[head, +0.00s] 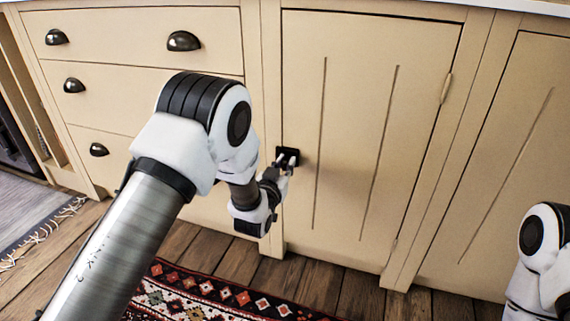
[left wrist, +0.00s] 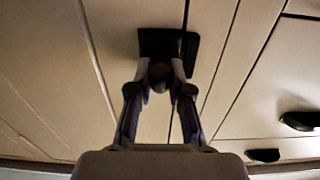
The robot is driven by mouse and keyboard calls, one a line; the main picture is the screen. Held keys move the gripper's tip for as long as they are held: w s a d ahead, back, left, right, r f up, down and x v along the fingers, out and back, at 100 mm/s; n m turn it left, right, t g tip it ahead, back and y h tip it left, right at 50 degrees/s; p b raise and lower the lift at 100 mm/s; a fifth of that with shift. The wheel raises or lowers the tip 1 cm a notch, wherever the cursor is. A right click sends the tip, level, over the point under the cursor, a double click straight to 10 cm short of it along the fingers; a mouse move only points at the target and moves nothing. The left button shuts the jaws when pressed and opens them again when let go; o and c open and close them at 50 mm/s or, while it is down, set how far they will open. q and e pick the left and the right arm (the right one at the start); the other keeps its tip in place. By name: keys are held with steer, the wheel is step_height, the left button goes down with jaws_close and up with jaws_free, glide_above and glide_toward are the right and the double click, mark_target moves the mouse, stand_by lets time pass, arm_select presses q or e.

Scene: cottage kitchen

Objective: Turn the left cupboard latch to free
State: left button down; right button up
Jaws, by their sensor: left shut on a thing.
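The left cupboard door (head: 350,130) is cream with two vertical grooves, and it is closed. Its latch (head: 293,152) has a dark plate at the door's left edge; the plate (left wrist: 190,50) also shows in the left wrist view, spanning the gap beside the door. My left gripper (head: 284,163) is at the latch. In the left wrist view the gripper (left wrist: 160,76) is shut on the latch's dark rounded knob (left wrist: 160,80), one finger on each side. The fingers hide part of the latch, so I cannot tell its exact turn. My right gripper is not in view.
Drawers (head: 150,95) with dark cup pulls are left of the cupboard. Another closed cupboard door (head: 505,170) is on the right, behind part of my right arm. A patterned red rug (head: 215,295) lies on the wooden floor below.

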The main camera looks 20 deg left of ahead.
arm_select(q)
steer(key=m+p, duration=0.2)
steer(key=m, duration=0.1)
steer(key=shift+d+r+p, duration=0.1)
steer(key=shift+r+p, duration=0.05)
steer(key=shift+p, duration=0.15)
steer(key=m+p, duration=0.2)
steer(key=m, duration=0.3)
steer(key=shift+d+m+p, duration=0.1)
steer(key=shift+m+p, duration=0.3)
steer(key=m, duration=0.1)
steer(key=m+p, duration=0.1)
steer(key=m, duration=0.2)
steer(key=shift+f+m+p, duration=0.25)
steer(key=shift+m+p, duration=0.05)
steer(key=shift+p, duration=0.1)
steer(key=m+p, duration=0.1)
steer(key=m, duration=0.3)
steer(key=shift+f, duration=0.15)
steer(key=shift+m, duration=0.3)
steer(key=c, duration=1.1)
jaws_free()
steer(key=shift+o, duration=0.2)
